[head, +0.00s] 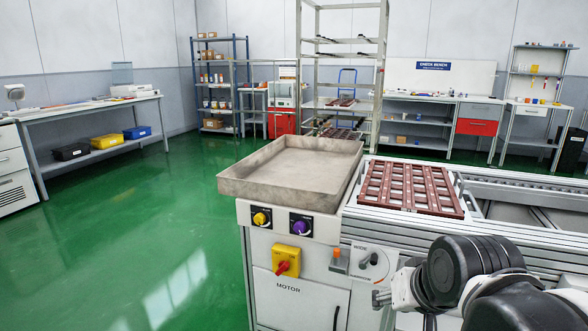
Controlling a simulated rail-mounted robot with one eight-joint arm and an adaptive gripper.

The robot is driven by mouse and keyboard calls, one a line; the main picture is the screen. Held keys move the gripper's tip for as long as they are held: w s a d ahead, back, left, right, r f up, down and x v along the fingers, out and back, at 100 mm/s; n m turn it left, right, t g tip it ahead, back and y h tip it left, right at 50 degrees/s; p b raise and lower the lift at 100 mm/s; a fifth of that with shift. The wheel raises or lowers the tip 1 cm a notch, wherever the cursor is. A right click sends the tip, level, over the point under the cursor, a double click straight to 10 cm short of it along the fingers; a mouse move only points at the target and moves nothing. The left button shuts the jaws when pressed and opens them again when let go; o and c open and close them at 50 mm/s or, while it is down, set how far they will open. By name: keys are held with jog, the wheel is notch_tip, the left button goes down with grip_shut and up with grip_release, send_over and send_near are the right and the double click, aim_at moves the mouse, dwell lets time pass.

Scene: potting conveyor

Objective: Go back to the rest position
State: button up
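My arm shows at the lower right of the head view, with black rounded joints and light grey links in front of the conveyor. I cannot make out the fingers of my gripper; they are out of the picture or hidden by the arm. A small metallic part sticks out at the left end of the arm, and I cannot tell what it is. Whether anything is held does not show.
A shallow grey tray (240,188) tops the cabinet (300,302), beside knobs and a red-yellow switch (287,261). A brown slotted carrier (410,187) lies on the conveyor (520,190). Benches and shelves line the walls. The green floor (130,240) at left is clear.

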jog(key=s+d+f, duration=0.2)
jog(key=s, duration=0.5)
notch_tip(320, 180, up, 18)
jog(key=p, duration=1.8)
notch_tip(320, 180, down, 18)
jog(key=b, duration=1.8)
jog(key=shift+w+f+n+h, duration=0.15)
jog(key=shift+f+n+h, duration=0.1)
jog(key=shift+n+h, duration=0.15)
jog(key=shift+d, duration=0.1)
